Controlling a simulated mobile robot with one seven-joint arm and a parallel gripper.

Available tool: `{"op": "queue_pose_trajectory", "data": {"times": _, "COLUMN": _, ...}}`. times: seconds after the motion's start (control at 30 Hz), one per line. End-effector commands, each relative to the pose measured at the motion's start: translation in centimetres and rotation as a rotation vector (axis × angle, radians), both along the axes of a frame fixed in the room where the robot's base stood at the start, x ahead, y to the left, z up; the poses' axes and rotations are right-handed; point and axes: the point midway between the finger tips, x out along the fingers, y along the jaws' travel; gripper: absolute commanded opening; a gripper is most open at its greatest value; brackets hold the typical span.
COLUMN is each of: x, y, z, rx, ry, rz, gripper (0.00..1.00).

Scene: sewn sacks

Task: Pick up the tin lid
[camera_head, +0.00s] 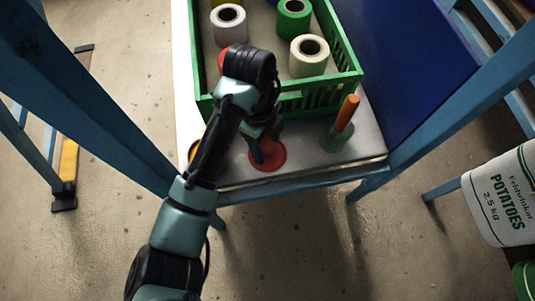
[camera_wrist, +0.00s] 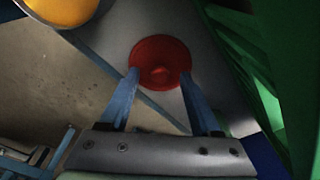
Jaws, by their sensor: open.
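The tin lid, a round red disc (camera_head: 272,160), lies flat on the grey metal tabletop near its front edge. In the wrist view my gripper (camera_wrist: 160,75) is open and empty, with one blue fingertip at each side of the lid's near part. I cannot tell how high the fingertips are above it.
A green crate (camera_head: 355,70) with several thread spools stands just behind the lid. A green holder (camera_head: 336,137) with an orange handle (camera_head: 347,112) stands to its right. A yellow round thing (camera_wrist: 62,8) is to its left. The tabletop's front edge is close.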

Motion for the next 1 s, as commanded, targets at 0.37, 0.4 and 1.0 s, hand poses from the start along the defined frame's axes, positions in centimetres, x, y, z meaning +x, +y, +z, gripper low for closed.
{"op": "queue_pose_trajectory", "data": {"times": 0.37, "x": -0.05, "y": -0.06, "z": -0.96, "rx": 0.0, "ry": 0.0, "rz": 0.001, "gripper": 0.61}}
{"op": "queue_pose_trajectory", "data": {"times": 0.4, "x": -0.05, "y": -0.06, "z": -0.96, "rx": 0.0, "ry": 0.0, "rz": 0.001, "gripper": 0.53}}
{"op": "queue_pose_trajectory", "data": {"times": 1.0, "x": -0.06, "y": -0.05, "z": -0.96, "rx": 0.0, "ry": 0.0, "rz": 0.001, "gripper": 0.0}}
